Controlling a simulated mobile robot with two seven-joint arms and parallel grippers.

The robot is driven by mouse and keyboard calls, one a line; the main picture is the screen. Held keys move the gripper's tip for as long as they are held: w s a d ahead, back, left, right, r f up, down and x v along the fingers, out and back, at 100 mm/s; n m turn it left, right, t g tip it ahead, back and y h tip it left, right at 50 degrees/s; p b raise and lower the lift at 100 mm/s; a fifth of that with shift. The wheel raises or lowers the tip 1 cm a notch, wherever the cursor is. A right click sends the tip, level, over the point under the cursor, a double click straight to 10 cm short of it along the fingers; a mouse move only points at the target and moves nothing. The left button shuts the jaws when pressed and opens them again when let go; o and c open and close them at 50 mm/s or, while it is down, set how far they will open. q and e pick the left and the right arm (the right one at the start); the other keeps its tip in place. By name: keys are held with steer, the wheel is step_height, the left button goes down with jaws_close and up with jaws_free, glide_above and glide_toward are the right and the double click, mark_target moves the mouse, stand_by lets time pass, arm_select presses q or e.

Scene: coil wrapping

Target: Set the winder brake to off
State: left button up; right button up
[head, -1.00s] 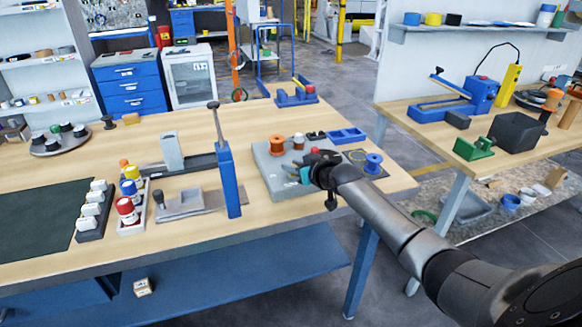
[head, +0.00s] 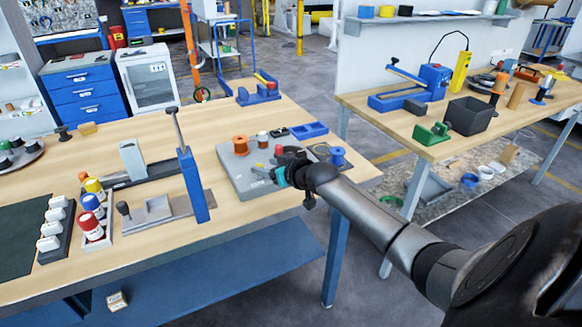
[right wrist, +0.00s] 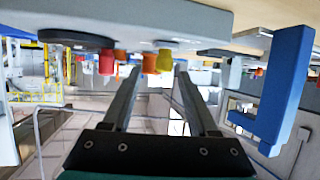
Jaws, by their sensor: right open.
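A blue machine (head: 432,78) with a long blue bed and a black cable stands on the right bench; it may be the winder. A yellow upright part (head: 461,72) stands beside it. I cannot make out which part is the brake or how it is set. My right gripper (head: 276,178) is by the front right of a grey board on the left bench, well away from the blue machine. In the right wrist view its two fingers (right wrist: 157,72) are apart with nothing between them. My left gripper is not in view.
The grey board (head: 232,170) carries an orange spool (head: 240,145) and a red knob (head: 278,150). A blue spool (head: 337,156) is right of my gripper. A dark bin (head: 485,117) and a green clamp (head: 431,134) are on the right bench. Floor separates the benches.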

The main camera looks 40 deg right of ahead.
steer(key=p+v, duration=0.2)
steer(key=v, duration=0.9)
steer(key=shift+s+p, duration=0.25)
steer(key=shift+p, duration=0.15)
steer(key=shift+r, duration=0.15)
steer(key=s+d+f+m+g+h+b, duration=0.1)
steer(key=s+f+g, duration=0.15)
steer(key=f, duration=0.65)
steer(key=s+d+f+g, duration=0.1)
steer(key=s+f, duration=0.3)
steer(key=f, duration=0.6)
steer(key=s+a+f+g, duration=0.2)
steer(key=s+f, duration=0.3)
steer(key=f, duration=0.3)
steer(key=s+a+f+g, duration=0.1)
steer(key=s+a+f, duration=0.1)
steer(key=s+f, duration=0.4)
steer(key=s+a+f+n+g+b, duration=0.1)
steer(key=s+a+f+n+g, duration=0.1)
steer(key=s+a+f, duration=0.6)
steer(key=s+a+f+n+g+y+b, duration=0.1)
steer(key=s+a+f+g, duration=0.3)
steer(key=s+a+f, duration=0.5)
steer(key=s, duration=0.7)
steer(key=shift+a+n, duration=0.2)
steer(key=shift+n, duration=0.2)
